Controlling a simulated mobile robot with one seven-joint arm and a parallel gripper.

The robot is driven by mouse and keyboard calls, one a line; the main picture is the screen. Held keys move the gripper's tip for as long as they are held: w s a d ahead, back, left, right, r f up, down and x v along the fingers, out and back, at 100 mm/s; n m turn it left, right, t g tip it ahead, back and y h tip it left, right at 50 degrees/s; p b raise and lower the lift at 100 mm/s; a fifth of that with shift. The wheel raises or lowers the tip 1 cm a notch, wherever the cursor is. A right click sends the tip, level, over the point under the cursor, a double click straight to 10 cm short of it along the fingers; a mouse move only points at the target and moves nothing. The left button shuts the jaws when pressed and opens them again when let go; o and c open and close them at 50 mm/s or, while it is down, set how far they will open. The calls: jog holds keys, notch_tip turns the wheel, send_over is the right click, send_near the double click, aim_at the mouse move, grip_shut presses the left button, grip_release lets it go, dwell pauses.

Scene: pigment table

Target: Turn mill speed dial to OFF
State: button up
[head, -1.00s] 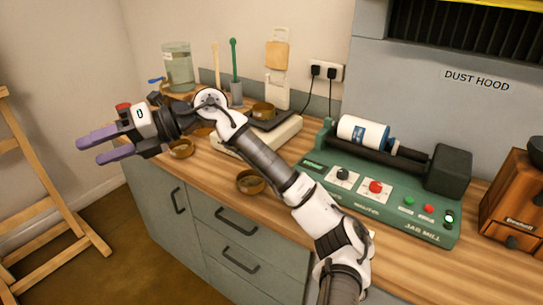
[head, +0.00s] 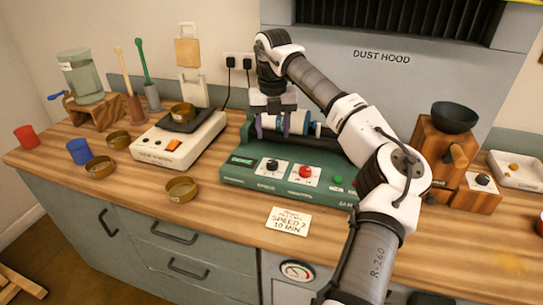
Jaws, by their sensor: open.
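The green jar mill (head: 240,184) stands on the wooden counter below the dust hood. Its black speed dial (head: 271,166) sits on a white plate on the sloped front panel; its setting is too small to read. A red knob (head: 305,172) is on the plate to its right. A white and blue jar (head: 298,122) lies on the mill, partly hidden by my gripper.
A card reading SPEED 2, 10 MIN (head: 289,221) lies in front of the mill. A scale (head: 165,153) and several brass bowls are to the left. A wooden grinder (head: 440,150) stands to the right. My arm covers the mill's right end.

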aim_at(272, 162)
notch_tip(272, 162, down, 10)
jog(key=shift+a+r+p, duration=0.1)
jog(key=shift+p, duration=1.05)
jog(key=c, duration=1)
jog(key=shift+o, duration=0.2)
